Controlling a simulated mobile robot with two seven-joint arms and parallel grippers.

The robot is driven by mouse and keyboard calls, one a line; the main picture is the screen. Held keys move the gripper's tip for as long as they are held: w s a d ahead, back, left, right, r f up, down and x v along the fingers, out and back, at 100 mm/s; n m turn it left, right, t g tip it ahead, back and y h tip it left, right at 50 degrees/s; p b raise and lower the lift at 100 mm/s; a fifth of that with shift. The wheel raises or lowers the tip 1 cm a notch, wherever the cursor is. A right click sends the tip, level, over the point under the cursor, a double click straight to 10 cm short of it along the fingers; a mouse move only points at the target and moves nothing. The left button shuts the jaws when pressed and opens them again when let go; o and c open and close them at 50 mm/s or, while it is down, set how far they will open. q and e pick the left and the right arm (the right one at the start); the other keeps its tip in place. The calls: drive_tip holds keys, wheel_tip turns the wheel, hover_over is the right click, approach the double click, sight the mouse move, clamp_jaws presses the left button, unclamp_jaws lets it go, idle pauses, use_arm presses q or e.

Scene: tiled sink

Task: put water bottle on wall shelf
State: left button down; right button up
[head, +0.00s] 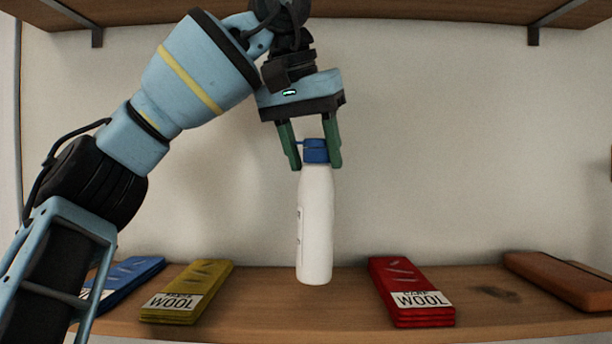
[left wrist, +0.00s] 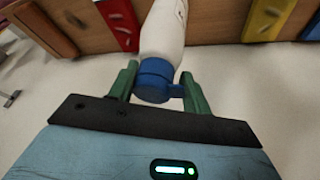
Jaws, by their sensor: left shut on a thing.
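The white water bottle (head: 315,225) with a blue cap hangs upright from my left gripper (head: 317,160) in the head view. The green fingers are shut on it at the cap. Its base shows against the wall shelf (head: 270,300), between the yellow and red packs; I cannot tell whether it touches the board. In the left wrist view, the bottle (left wrist: 163,32) extends away from the left gripper (left wrist: 157,88), with the blue cap between the fingers. My right gripper is in neither view.
On the shelf lie a blue pack (head: 128,275) and a yellow pack (head: 187,290) on the left, a red wool pack (head: 410,290) right of the bottle, and a brown item (head: 560,278) far right. An upper shelf (head: 440,10) with brackets hangs above. Bare board shows between the yellow and red packs.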

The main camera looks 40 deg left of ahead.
sight(306, 176)
use_arm(q)
drive_tip(key=shift+r, duration=0.1)
drive_tip(key=shift+a, duration=0.65)
drive_tip(key=shift+f, duration=1.85)
drive_tip(key=c, duration=0.6)
unclamp_jaws()
drive_tip(key=shift+f, duration=0.1)
drive_tip(key=shift+c, duration=0.2)
drive_tip(key=v, duration=0.7)
drive_tip(key=shift+r, duration=0.3)
drive_tip(key=shift+s, duration=0.1)
